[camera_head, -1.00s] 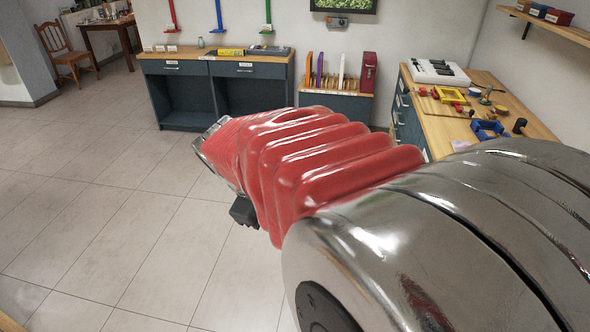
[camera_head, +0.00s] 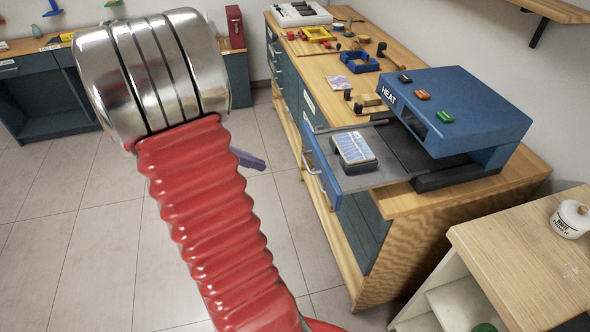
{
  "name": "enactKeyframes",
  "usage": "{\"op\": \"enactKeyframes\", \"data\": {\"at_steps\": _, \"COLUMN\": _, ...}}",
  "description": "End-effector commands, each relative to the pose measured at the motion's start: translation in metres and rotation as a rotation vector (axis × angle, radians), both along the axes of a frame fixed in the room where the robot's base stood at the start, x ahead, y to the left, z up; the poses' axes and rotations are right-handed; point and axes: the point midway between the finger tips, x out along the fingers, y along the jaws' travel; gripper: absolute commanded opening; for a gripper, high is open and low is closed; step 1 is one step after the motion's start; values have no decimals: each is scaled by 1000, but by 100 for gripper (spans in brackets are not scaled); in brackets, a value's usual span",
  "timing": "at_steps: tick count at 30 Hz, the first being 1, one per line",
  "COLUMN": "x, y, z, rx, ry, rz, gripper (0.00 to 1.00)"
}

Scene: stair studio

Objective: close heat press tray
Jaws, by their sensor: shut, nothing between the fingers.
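The blue heat press (camera_head: 470,105), marked HEAT, stands on the wooden bench at right. Its tray (camera_head: 385,165) is pulled out to the left, with a blue front panel (camera_head: 322,165) and a pale handle (camera_head: 313,170). A grey block with a blue-and-white patterned top (camera_head: 354,148) lies on the tray. My red ribbed arm with its silver joint fills the left middle of the view, apart from the tray. I cannot make out my gripper. A small grey-purple piece (camera_head: 248,158) sticks out from behind my arm; I cannot tell what it is.
The wooden bench (camera_head: 440,203) carries a blue frame (camera_head: 360,62), a yellow frame (camera_head: 318,34) and small parts behind the press. A light wooden unit (camera_head: 530,245) with a white jar (camera_head: 570,220) stands front right. Tiled floor (camera_head: 100,240) is free at left.

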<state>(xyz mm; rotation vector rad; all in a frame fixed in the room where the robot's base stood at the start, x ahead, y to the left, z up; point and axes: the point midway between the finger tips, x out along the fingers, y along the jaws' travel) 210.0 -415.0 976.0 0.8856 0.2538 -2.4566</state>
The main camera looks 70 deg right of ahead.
Motion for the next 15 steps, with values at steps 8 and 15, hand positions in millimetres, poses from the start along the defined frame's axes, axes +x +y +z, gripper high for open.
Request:
{"op": "enactKeyframes", "data": {"at_steps": 8, "x": -1, "y": 0, "z": -1, "rx": 0, "ry": -1, "rz": -1, "gripper": 0}}
{"op": "enactKeyframes", "data": {"at_steps": 15, "x": -15, "y": -8, "z": -15, "rx": 1, "ry": 0, "rz": -3, "gripper": 0}}
